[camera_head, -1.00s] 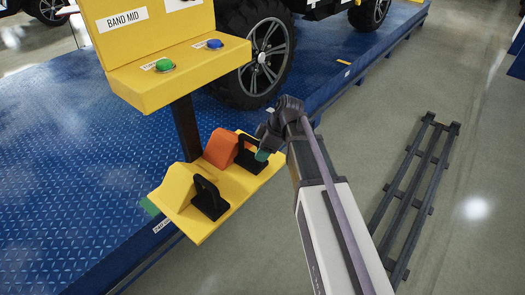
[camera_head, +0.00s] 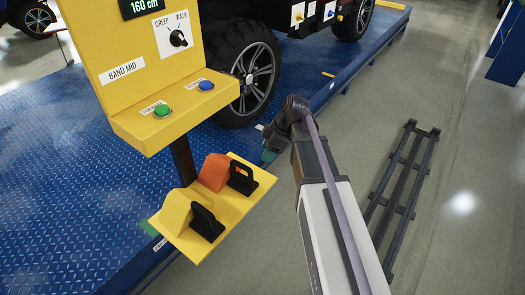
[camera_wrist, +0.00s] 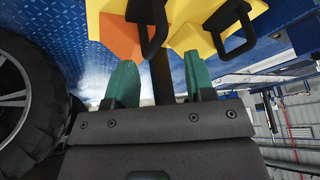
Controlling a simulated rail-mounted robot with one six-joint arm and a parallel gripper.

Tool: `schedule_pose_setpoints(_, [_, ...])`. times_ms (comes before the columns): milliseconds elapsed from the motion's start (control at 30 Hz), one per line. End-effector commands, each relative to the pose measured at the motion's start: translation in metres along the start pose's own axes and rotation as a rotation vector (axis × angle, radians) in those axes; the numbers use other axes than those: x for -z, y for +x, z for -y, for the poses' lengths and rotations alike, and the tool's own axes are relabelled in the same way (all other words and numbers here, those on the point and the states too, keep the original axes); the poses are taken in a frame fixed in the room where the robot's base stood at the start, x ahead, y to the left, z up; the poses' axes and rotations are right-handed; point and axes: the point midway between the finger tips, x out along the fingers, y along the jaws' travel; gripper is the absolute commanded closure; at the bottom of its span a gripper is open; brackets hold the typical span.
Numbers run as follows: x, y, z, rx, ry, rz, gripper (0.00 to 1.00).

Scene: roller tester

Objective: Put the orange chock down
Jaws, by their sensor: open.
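The orange chock (camera_head: 214,172) rests on the yellow shelf (camera_head: 232,206) below the control box, its black handle facing right. It also shows in the wrist view (camera_wrist: 117,36), past my fingertips. A yellow chock (camera_head: 176,212) with a black handle sits beside it on the same shelf. My gripper (camera_head: 270,148) is to the right of the orange chock, apart from its handle. In the wrist view its two green fingers (camera_wrist: 160,78) are spread with nothing held between them. The fingers are partly hidden by the wrist in the head view.
The yellow control box (camera_head: 165,110) stands over the shelf on a dark post (camera_head: 183,160). A vehicle tyre (camera_head: 245,75) stands behind on the blue platform (camera_head: 70,190). A dark rail frame (camera_head: 405,180) lies on the floor at right. The floor between is clear.

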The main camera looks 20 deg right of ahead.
Motion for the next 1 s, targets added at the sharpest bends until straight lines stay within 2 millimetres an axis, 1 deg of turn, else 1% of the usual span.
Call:
schedule_pose_setpoints(67, [-0.001,0.003,0.005,0.001,0.025,0.011,0.51])
schedule_pose_setpoints(167, [0.0,0.011,0.034,-0.006,0.203,0.078,0.51])
schedule_pose_setpoints(200, [0.0,0.015,0.051,-0.02,0.323,0.123,0.51])
schedule_pose_setpoints(267, [-0.003,0.021,0.08,-0.062,0.531,0.195,0.51])
schedule_pose_setpoints(300, [-0.005,0.024,0.097,-0.103,0.671,0.239,0.51])
schedule_pose_setpoints(400, [-0.012,0.026,0.131,-0.223,0.972,0.313,0.51])
schedule_pose_setpoints(467, [-0.015,0.026,0.143,-0.283,1.095,0.332,0.51])
schedule_pose_setpoints(500, [-0.016,0.026,0.147,-0.312,1.151,0.338,0.51])
schedule_pose_setpoints(600, [-0.017,0.026,0.149,-0.342,1.207,0.342,0.51])
schedule_pose_setpoints(767, [-0.017,0.026,0.148,-0.34,1.207,0.341,0.51])
schedule_pose_setpoints(833, [-0.015,0.021,0.148,-0.34,1.207,0.34,0.51])
schedule_pose_setpoints(867, [-0.012,0.016,0.148,-0.34,1.207,0.34,0.51])
schedule_pose_setpoints(933, [-0.003,-0.003,0.15,-0.339,1.206,0.34,0.51])
schedule_pose_setpoints(967, [0.002,-0.014,0.151,-0.339,1.206,0.34,0.51])
schedule_pose_setpoints(1000, [0.011,-0.032,0.152,-0.339,1.206,0.34,0.51])
